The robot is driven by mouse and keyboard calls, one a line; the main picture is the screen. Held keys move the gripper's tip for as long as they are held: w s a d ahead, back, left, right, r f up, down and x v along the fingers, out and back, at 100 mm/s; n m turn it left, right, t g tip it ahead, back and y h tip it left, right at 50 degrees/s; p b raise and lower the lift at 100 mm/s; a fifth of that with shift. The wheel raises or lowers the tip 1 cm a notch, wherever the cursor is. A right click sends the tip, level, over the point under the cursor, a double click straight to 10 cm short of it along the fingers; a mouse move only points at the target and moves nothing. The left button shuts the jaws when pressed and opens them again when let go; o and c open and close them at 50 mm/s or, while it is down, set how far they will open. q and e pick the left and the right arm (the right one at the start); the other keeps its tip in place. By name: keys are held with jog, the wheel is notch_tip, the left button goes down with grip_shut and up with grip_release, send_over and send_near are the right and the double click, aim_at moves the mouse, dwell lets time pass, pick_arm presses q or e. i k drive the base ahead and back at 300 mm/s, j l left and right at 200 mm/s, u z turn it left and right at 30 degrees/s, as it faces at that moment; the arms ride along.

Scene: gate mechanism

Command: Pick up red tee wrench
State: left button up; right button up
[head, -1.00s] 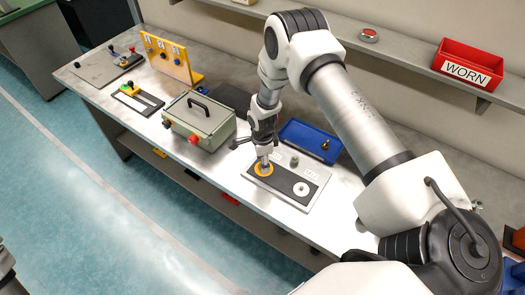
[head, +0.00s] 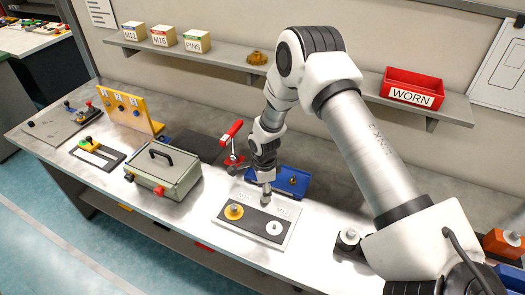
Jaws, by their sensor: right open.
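A red bar-shaped handle (head: 232,131) stands tilted behind the work plate, just left of my right wrist. A thin stem and smaller red parts show below it. It may be the red tee wrench or a clamp handle; I cannot tell which. My right gripper (head: 266,187) points down over the back of the work plate (head: 224,220), apart from the red handle. It is open, with no object visible in it. My right arm may hide other things behind it. My left gripper is out of view.
A blue tray (head: 291,177) lies behind my gripper. A green-grey box (head: 165,168) stands left. A shelf behind holds a red WORN bin (head: 412,89).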

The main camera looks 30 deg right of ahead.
aim_at(229, 137)
jog(key=z, duration=0.8)
